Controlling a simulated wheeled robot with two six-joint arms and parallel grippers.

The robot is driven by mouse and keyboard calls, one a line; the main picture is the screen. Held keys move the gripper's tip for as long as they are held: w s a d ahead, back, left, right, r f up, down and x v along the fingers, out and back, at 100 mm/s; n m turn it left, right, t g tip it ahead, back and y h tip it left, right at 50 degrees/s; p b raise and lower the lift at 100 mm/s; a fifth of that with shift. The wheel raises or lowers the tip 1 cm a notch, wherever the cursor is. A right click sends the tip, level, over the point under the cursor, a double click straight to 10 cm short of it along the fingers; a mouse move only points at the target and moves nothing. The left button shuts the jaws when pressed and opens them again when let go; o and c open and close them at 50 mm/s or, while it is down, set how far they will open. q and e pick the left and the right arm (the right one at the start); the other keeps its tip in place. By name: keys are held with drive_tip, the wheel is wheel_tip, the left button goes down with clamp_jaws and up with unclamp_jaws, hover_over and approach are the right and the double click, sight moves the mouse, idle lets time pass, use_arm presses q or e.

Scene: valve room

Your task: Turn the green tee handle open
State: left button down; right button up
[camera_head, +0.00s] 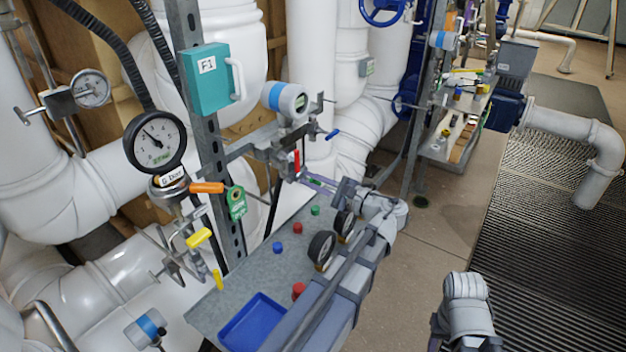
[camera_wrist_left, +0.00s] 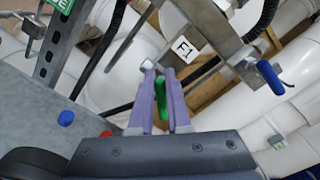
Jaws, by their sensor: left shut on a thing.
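The green tee handle (camera_wrist_left: 161,98) stands between the two purple fingers of my left gripper (camera_wrist_left: 162,100) in the left wrist view. The fingers are shut on it, one on each side. In the head view my left gripper (camera_head: 316,184) reaches in above the grey shelf, at the valve pipework. Its fingers cover most of the handle there, and only a trace of green shows. How far the handle is turned cannot be told. My right gripper is not in view.
Near the fingers are a red handle (camera_head: 296,160) and a blue handle (camera_head: 332,134). Left are an orange lever (camera_head: 207,188), yellow handle (camera_head: 198,238) and green tag (camera_head: 237,203). The shelf (camera_head: 245,275) holds a blue tray (camera_head: 252,320) and coloured caps.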

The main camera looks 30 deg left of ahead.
use_arm(q)
drive_tip(key=n, duration=0.3)
drive_tip(key=f+n, duration=0.1)
drive_tip(key=shift+s+n+b, duration=0.25)
drive_tip(key=shift+n+b, duration=0.05)
drive_tip(key=shift+b, duration=0.1)
drive_tip(key=shift+s+f+n+b, duration=0.1)
drive_tip(key=shift+f+n+b, duration=0.05)
drive_tip(key=shift+n, duration=0.8)
drive_tip(key=shift+f+n+b, duration=0.15)
drive_tip(key=shift+n, duration=1.1)
drive_tip(key=c, duration=0.9)
unclamp_jaws()
drive_tip(key=shift+s+d, duration=0.15)
drive_tip(key=shift+d, duration=1.8)
drive_tip(key=shift+s+d, duration=0.15)
drive_tip(key=shift+d, duration=1.8)
